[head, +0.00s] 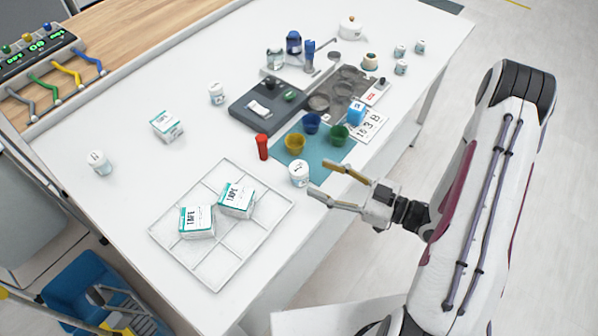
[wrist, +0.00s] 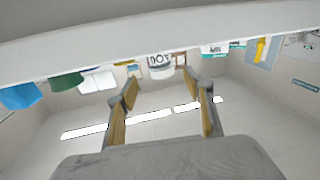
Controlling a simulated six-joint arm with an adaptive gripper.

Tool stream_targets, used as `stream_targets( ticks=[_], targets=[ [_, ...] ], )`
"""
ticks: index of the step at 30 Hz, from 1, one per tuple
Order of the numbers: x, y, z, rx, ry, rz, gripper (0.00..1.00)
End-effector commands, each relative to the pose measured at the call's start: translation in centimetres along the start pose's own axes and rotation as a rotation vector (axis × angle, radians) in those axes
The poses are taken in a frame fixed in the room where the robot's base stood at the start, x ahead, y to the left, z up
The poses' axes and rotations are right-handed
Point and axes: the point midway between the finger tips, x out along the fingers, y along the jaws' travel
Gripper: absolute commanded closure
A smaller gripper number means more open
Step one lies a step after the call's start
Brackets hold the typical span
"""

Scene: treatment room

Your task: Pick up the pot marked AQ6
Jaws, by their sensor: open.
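A white pot with a pale blue-green band (head: 298,172) stands upright on the table near its front edge, right of the divided tray. The wrist view shows a white pot (wrist: 160,66) upside down ahead of my fingertips, with dark characters too small to read surely as AQ6. My gripper (head: 316,177) is open and empty, just to the right of this pot in the head view, its two fingers pointing toward it. In the wrist view my gripper (wrist: 167,92) has its fingers spread on either side of the pot's line. Similar pots stand at the left (head: 98,162) and back (head: 217,94); their marks are unreadable.
A clear divided tray (head: 218,273) holds two tape boxes (head: 197,221). A red tube (head: 262,147) and yellow, blue and green cups (head: 294,144) stand behind the pot. Another box (head: 166,126) and several small pots stand farther back. The table's left middle is mostly clear.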

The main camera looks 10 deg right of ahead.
Motion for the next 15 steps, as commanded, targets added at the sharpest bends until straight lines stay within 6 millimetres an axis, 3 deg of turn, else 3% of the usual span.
stream_targets(
  ticks=[15],
  targets=[
    [3.3, -0.4, 0.1, 0.0, 0.0, -0.004, 0.49]
  ],
)
